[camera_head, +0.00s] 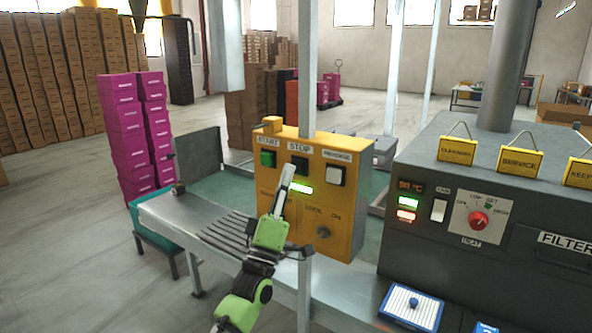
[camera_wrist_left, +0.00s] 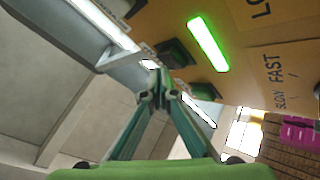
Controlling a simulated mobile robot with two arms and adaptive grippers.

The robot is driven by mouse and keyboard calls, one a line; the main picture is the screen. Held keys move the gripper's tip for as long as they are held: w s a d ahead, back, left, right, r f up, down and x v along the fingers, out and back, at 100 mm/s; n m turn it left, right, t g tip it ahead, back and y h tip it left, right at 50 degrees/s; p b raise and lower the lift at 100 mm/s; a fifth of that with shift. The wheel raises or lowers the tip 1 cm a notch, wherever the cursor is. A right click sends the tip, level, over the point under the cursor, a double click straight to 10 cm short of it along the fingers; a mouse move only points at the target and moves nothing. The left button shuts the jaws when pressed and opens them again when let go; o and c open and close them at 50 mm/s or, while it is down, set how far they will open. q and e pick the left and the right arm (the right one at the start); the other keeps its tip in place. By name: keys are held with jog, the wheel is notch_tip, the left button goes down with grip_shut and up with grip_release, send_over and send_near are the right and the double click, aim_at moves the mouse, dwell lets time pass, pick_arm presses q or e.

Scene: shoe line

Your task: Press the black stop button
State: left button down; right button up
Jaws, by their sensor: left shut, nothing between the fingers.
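The black stop button (camera_head: 300,163) sits under the STOP label on the yellow control box (camera_head: 345,222), between the green start button (camera_head: 267,158) and the white reverse button (camera_head: 335,175). My left gripper (camera_head: 288,168) is shut and empty. In the head view its fingertips lie just left of and slightly below the stop button. In the left wrist view the shut fingers (camera_wrist_left: 157,92) point toward the panel, near the dark stop button (camera_wrist_left: 176,53). I cannot tell whether the tips touch the panel. My right gripper is not in view.
A lit green indicator (camera_head: 301,187) and a knob (camera_head: 323,232) are on the box below the buttons. A grey upright post (camera_head: 309,65) stands at the box. A grey machine (camera_head: 510,215) with a red dial stands on the right. A metal conveyor table (camera_head: 190,218) extends left.

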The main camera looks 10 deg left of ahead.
pick_arm(q)
jog(key=shift+w+d, duration=0.1)
jog(key=shift+w, duration=0.1)
jog(key=shift+w+d+b, duration=0.2)
jog(key=shift+w+b, duration=0.35)
jog(key=shift+b, duration=0.05)
dwell(0.7)
jog(key=shift+s, duration=0.15)
jog(key=shift+s+a+p, duration=0.3)
jog(key=shift+s+p, duration=0.3)
jog(key=shift+s, duration=0.2)
jog(key=s, duration=0.1)
jog(key=s+a+p, duration=0.1)
jog(key=s, duration=0.1)
jog(key=s+p, duration=0.1)
jog(key=shift+s+a, duration=0.35)
jog(key=shift+a, duration=0.05)
dwell(0.5)
